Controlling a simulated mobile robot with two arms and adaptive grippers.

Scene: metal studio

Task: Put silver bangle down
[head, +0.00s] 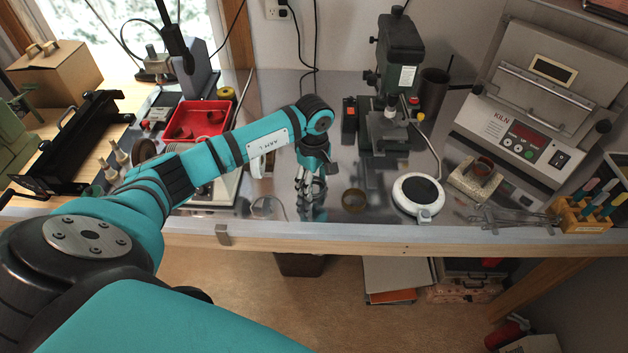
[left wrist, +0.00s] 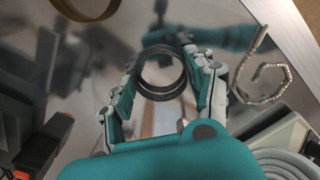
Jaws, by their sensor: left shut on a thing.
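My left gripper (head: 311,197) points down over the shiny metal bench top (head: 335,222), near its front edge. In the left wrist view its two fingers (left wrist: 161,62) are shut on the silver bangle (left wrist: 161,96), a dark grey metal ring held between the fingertips. The bangle is close to the bench surface; I cannot tell whether it touches it. In the head view the fingers hide most of the bangle. My right gripper is in neither view.
A round white-rimmed device (head: 418,194), a green drill press (head: 398,65) and a kiln (head: 535,100) stand to the right. A red tray (head: 222,110) is at left.

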